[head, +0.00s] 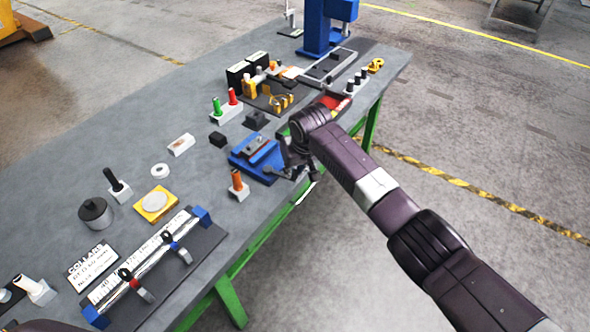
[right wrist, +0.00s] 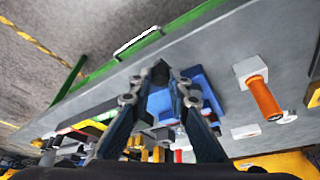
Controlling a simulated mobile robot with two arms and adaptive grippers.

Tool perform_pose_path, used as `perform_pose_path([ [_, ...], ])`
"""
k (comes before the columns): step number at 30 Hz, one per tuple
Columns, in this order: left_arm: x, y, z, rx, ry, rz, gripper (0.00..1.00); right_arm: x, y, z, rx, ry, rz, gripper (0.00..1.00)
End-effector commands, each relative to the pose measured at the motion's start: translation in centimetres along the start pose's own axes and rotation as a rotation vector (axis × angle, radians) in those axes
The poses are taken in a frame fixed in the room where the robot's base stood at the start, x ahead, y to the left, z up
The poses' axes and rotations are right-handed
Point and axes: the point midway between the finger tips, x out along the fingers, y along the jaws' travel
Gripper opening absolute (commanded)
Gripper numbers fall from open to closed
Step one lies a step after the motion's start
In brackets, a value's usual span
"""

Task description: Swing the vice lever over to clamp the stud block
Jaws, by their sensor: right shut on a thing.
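The blue vice (head: 243,158) sits near the front edge of the bench, with grey parts on top; it also shows in the right wrist view (right wrist: 200,84). I cannot clearly tell the stud block from the vice's own parts. My right gripper (head: 292,168) is at the vice's right side, over the bench edge. In the right wrist view its fingertips (right wrist: 165,77) are closed around a dark knob, the end of the vice lever (right wrist: 160,68). The rest of the lever is mostly hidden by the fingers. My left gripper is not in view.
An orange-handled stud (head: 237,180) stands close in front of the vice; it also shows in the right wrist view (right wrist: 264,97). Green and red handles (head: 232,97) stand behind. A long scale fixture (head: 150,262) lies at the near end. Bare bench (head: 60,190) is at left.

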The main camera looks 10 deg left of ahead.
Motion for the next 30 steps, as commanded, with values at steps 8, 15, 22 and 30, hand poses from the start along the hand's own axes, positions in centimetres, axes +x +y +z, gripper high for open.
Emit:
perform_pose_path([
  [8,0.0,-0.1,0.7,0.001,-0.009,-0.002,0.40,-0.2,-0.1,-0.2,0.000,0.007,-0.002,0.23],
  [15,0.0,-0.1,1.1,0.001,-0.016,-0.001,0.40,-0.1,-0.1,-0.1,-0.001,0.003,-0.002,0.34],
  [22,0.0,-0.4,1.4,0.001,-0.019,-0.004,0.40,-0.4,-0.1,-0.1,-0.001,0.003,-0.002,0.34],
  [30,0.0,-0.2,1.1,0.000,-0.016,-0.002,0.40,-3.8,-0.1,-0.1,-0.001,0.005,-0.002,0.34],
])
